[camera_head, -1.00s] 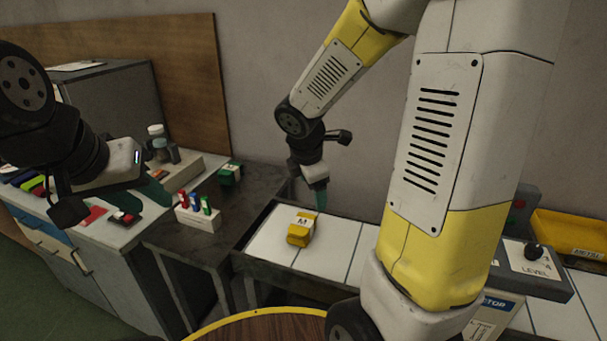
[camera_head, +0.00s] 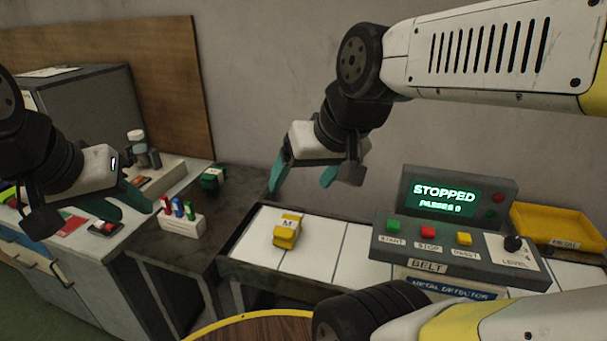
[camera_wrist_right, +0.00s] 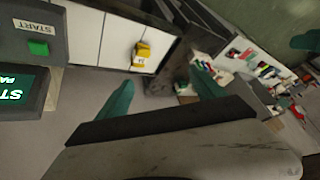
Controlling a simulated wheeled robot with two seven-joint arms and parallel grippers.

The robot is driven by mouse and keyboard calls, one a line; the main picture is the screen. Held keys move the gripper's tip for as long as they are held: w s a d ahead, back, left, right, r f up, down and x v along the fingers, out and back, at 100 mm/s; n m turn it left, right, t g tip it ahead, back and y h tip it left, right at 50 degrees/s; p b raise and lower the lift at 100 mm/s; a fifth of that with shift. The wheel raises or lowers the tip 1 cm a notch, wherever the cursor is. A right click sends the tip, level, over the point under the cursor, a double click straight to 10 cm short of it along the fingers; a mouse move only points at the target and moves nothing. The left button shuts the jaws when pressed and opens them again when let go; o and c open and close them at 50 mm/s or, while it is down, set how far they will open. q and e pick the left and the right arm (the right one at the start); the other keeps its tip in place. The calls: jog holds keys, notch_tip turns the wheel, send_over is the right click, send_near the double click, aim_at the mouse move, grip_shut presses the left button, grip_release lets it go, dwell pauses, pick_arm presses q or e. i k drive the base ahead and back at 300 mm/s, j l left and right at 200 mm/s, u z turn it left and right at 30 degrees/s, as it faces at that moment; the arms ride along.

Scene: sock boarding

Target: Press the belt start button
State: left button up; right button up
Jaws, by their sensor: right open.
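The belt control box (camera_head: 445,262) stands over the white belt, with a screen (camera_head: 441,197) reading STOPPED. Its green START button (camera_head: 393,226) is the leftmost, beside a red STOP button (camera_head: 428,231) and a yellow button (camera_head: 464,238). The START button also shows at the upper left of the right wrist view (camera_wrist_right: 38,47). My right gripper (camera_head: 302,182) is open and empty, in the air up and left of the START button, apart from it. My left gripper (camera_head: 128,208) is at the left above the counter; its fingers look parted with nothing between them.
A yellow bin (camera_head: 557,230) sits at the right. A holder with coloured items (camera_head: 182,222) and a green packet (camera_head: 212,179) are on the dark table. A black knob (camera_head: 513,243) rises near LEVEL.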

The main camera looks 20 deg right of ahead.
aim_at(392, 226)
jog(key=z, duration=2.1)
